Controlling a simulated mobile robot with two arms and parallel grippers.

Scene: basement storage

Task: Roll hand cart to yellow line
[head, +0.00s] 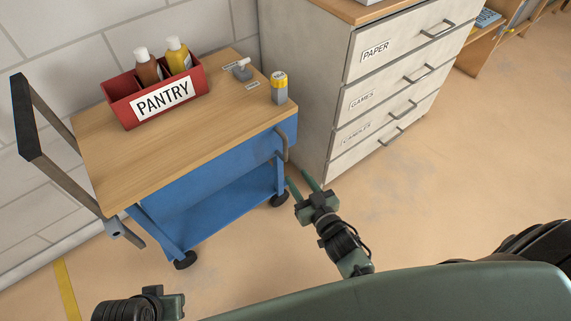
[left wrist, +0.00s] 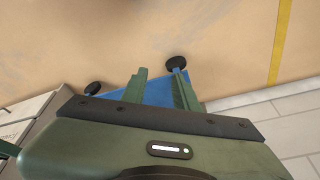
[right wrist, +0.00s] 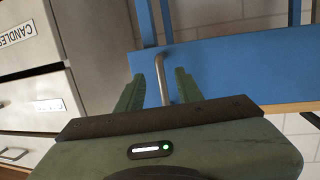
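The hand cart (head: 150,165) has a wooden top, a blue body and a lower shelf. It stands against the wall, with a dark-ended frame (head: 24,115) at its left. A bent metal handle (head: 284,145) is on its right end. The yellow line (head: 67,290) is on the floor left of the cart; the left wrist view also shows it (left wrist: 281,40). My right gripper (head: 302,183) is open beside the right end; in the right wrist view the metal handle (right wrist: 161,80) shows between its fingers, contact unclear. My left gripper (left wrist: 162,80) is open and empty, pointing toward the cart's lower part.
On the cart stand a red PANTRY box (head: 155,98) with two bottles, a small grey holder (head: 242,71) and a yellow-topped can (head: 279,88). A drawer cabinet (head: 345,90) stands close to the cart's right. Floor in front is clear, as is floor between cart and line.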

